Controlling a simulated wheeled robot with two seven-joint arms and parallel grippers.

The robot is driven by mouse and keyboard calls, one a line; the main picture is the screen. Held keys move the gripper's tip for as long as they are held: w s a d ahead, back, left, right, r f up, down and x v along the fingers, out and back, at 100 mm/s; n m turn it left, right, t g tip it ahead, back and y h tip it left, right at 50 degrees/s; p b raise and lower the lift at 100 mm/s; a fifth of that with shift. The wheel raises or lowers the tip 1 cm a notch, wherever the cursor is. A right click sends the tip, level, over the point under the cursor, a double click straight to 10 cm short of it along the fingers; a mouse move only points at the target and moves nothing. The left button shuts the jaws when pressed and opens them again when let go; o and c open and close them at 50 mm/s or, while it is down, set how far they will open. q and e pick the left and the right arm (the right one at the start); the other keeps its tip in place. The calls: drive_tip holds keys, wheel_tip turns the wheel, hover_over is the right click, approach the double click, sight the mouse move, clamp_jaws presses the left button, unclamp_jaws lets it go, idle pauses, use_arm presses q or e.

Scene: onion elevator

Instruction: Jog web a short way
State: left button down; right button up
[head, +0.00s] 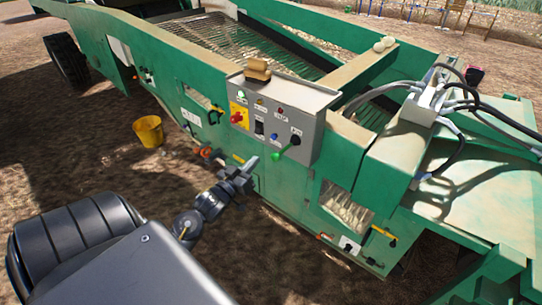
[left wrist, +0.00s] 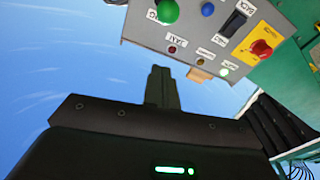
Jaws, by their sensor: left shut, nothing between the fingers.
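The grey control panel (head: 285,115) is fixed to the side of the green machine. The rod web (head: 235,40) runs along the machine behind the panel. My left gripper (head: 250,166) is shut and empty, below and left of the knob and apart from it. Its closed fingers show in the left wrist view (left wrist: 162,85). My right gripper is not visible.
A red rotary switch on a yellow plate (head: 239,116) and a lit green lamp (head: 241,95) are on the panel's left. A yellow bucket (head: 149,131) stands on the soil. Cables (head: 455,105) loop at the right.

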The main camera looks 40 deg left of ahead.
sight(285, 149)
use_arm(q)
drive_tip(key=shift+r, duration=0.45)
drive_tip(key=shift+w, duration=0.1)
drive_tip(key=w+p, duration=0.1)
drive_tip(key=w, duration=0.2)
drive_tip(key=w+r+p, duration=0.1)
drive_tip(key=w, duration=0.6)
drive_tip(key=shift+a+r+p, duration=0.25)
drive_tip(key=shift+a+p, duration=0.15)
drive_tip(key=f, duration=0.2)
drive_tip(key=s+f, duration=0.1)
drive_tip(key=f, duration=0.1)
drive_tip(key=shift+d+f+p, duration=0.1)
drive_tip(key=shift+d+p, duration=0.25)
drive_tip(key=shift+d, duration=0.05)
